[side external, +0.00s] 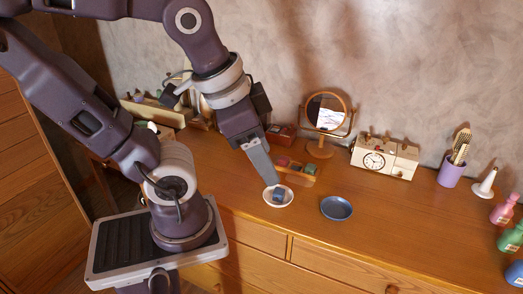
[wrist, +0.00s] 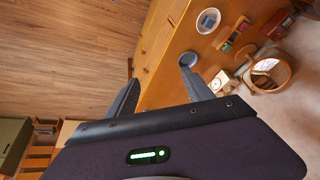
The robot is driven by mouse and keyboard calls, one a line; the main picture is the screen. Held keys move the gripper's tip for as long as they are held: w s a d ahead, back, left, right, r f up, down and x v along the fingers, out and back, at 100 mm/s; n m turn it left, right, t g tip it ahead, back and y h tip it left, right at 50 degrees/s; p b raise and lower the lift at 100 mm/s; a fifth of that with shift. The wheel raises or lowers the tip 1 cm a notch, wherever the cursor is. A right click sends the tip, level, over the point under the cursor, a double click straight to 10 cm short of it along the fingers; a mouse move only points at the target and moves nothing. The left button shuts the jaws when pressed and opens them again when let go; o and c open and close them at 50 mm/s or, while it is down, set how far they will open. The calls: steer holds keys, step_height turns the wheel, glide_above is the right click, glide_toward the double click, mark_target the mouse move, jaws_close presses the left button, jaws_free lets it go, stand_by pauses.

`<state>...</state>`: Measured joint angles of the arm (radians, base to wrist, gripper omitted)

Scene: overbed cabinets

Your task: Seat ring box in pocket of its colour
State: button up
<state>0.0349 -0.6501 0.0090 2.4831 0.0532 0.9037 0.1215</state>
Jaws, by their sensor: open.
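A small blue box (side external: 278,195), which looks like the ring box, sits in a white dish (side external: 267,200) on the wooden dresser top. The dish (wrist: 216,14) and box (wrist: 207,21) also show at the top of the wrist view. A wooden holder (side external: 312,178) with coloured pockets, green and red among them, stands behind the dish; it also shows in the wrist view (wrist: 226,47). My gripper (side external: 274,182) is open and empty. Its tips appear just above the box in the side view, but the wrist view (wrist: 160,88) shows the dish outside the jaws.
A blue dish (side external: 337,208) lies right of the white one. Behind stand a round mirror (side external: 326,112), a red box (side external: 281,134) and a cream clock unit (side external: 385,157). A purple brush cup (side external: 450,174) and bottles (side external: 502,212) are at the right. The front middle-right top is clear.

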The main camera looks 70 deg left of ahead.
steer(key=shift+s+d+r+n+t, duration=0.25)
steer(key=shift+r+n+t, duration=0.2)
steer(key=shift+n, duration=0.35)
steer(key=shift+c, duration=0.9)
steer(key=shift+r, duration=0.15)
steer(key=shift+c, duration=1.1)
steer(key=n+g, duration=0.6)
steer(key=n, duration=2.2)
glide_above(279, 191)
steer(key=shift+t, duration=0.25)
step_height(279, 191, down, 24)
steer(key=shift+d+r, duration=0.1)
steer(key=shift+r, duration=0.1)
step_height(279, 191, down, 7)
steer(key=shift+f, duration=0.1)
